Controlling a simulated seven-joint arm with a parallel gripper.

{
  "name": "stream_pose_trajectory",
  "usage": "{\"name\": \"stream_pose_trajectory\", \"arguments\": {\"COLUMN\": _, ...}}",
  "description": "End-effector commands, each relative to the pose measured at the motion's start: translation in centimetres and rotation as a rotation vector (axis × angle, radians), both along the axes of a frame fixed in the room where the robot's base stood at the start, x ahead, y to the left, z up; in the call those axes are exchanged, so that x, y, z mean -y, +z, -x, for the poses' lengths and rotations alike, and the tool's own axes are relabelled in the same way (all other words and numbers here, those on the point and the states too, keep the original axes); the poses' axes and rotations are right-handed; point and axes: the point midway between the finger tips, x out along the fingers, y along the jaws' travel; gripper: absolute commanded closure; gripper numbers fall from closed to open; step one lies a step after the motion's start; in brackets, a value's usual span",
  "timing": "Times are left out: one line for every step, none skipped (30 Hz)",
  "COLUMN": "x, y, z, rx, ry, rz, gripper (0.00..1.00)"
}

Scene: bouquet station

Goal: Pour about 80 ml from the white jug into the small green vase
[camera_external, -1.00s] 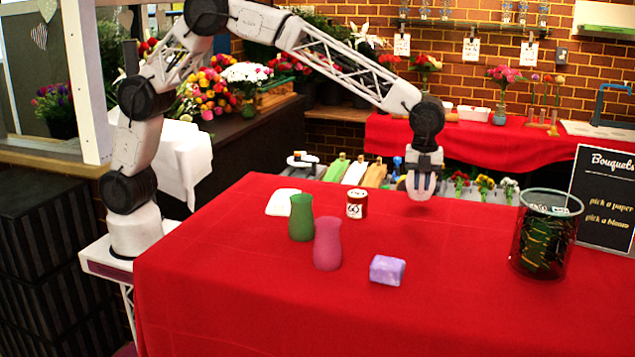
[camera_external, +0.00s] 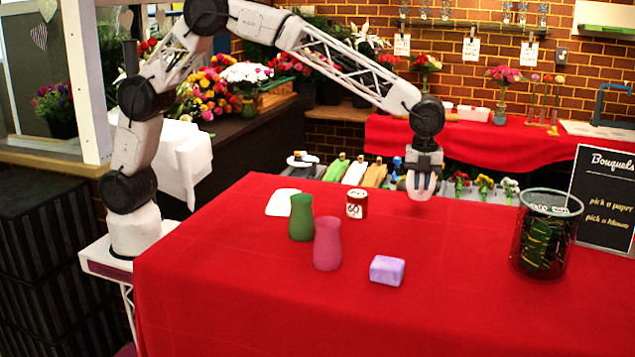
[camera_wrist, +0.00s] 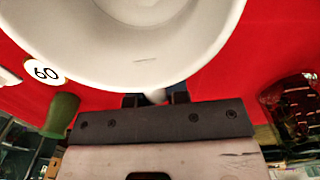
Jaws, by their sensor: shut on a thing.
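The white jug (camera_wrist: 150,45) fills the top of the wrist view, its round mouth facing the camera. My gripper (camera_wrist: 155,99) is shut on its handle. In the external view my gripper (camera_external: 421,186) is at the table's far side, with the jug's pale shape at the fingers; I cannot tell its height above the cloth. The jug's contents are not clear. The small green vase (camera_external: 301,218) stands upright on the red table, well to the left of my gripper. It also shows at the left of the wrist view (camera_wrist: 62,115).
A pink vase (camera_external: 327,244) stands just in front of the green one. A lilac block (camera_external: 387,270), a white flat piece (camera_external: 283,202) and a dark mesh bin (camera_external: 545,235) are also on the table.

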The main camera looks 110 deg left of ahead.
Motion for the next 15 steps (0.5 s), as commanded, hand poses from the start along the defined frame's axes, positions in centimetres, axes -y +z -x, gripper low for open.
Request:
{"name": "stream_pose_trajectory", "arguments": {"x": 0.0, "y": 0.3, "z": 0.0, "rx": 0.002, "ry": 0.000, "rz": 0.000, "gripper": 1.00}}
{"name": "stream_pose_trajectory", "arguments": {"x": 0.0, "y": 0.4, "z": 0.0, "rx": 0.002, "ry": 0.000, "rz": 0.000, "gripper": 1.00}}
{"name": "stream_pose_trajectory", "arguments": {"x": 0.0, "y": 0.6, "z": 0.0, "rx": 0.002, "ry": 0.000, "rz": 0.000, "gripper": 1.00}}
{"name": "stream_pose_trajectory", "arguments": {"x": 0.0, "y": 0.8, "z": 0.0, "rx": 0.003, "ry": 0.000, "rz": 0.000, "gripper": 1.00}}
{"name": "stream_pose_trajectory", "arguments": {"x": 0.0, "y": 1.0, "z": -0.1, "rx": 0.003, "ry": 0.000, "rz": 0.000, "gripper": 1.00}}
{"name": "stream_pose_trajectory", "arguments": {"x": 0.0, "y": 1.4, "z": -0.1, "rx": 0.004, "ry": 0.000, "rz": 0.000, "gripper": 1.00}}
{"name": "stream_pose_trajectory", "arguments": {"x": 0.0, "y": 1.7, "z": -0.1, "rx": 0.004, "ry": 0.000, "rz": 0.000, "gripper": 1.00}}
{"name": "stream_pose_trajectory", "arguments": {"x": 0.0, "y": 2.1, "z": -0.1, "rx": 0.004, "ry": 0.000, "rz": 0.000, "gripper": 1.00}}
{"name": "stream_pose_trajectory", "arguments": {"x": 0.0, "y": 2.8, "z": -0.1, "rx": 0.004, "ry": 0.000, "rz": 0.000, "gripper": 1.00}}
{"name": "stream_pose_trajectory", "arguments": {"x": 0.0, "y": 3.3, "z": -0.1, "rx": 0.004, "ry": 0.000, "rz": 0.000, "gripper": 1.00}}
{"name": "stream_pose_trajectory", "arguments": {"x": 0.0, "y": 3.7, "z": -0.1, "rx": 0.005, "ry": 0.000, "rz": -0.001, "gripper": 1.00}}
{"name": "stream_pose_trajectory", "arguments": {"x": 0.0, "y": 4.5, "z": -0.1, "rx": 0.006, "ry": 0.000, "rz": -0.001, "gripper": 1.00}}
{"name": "stream_pose_trajectory", "arguments": {"x": 0.0, "y": 5.1, "z": -0.1, "rx": 0.006, "ry": 0.000, "rz": -0.001, "gripper": 1.00}}
{"name": "stream_pose_trajectory", "arguments": {"x": 0.0, "y": 5.7, "z": -0.1, "rx": 0.005, "ry": 0.000, "rz": -0.001, "gripper": 1.00}}
{"name": "stream_pose_trajectory", "arguments": {"x": 0.0, "y": 6.3, "z": 0.0, "rx": 0.004, "ry": 0.000, "rz": 0.000, "gripper": 1.00}}
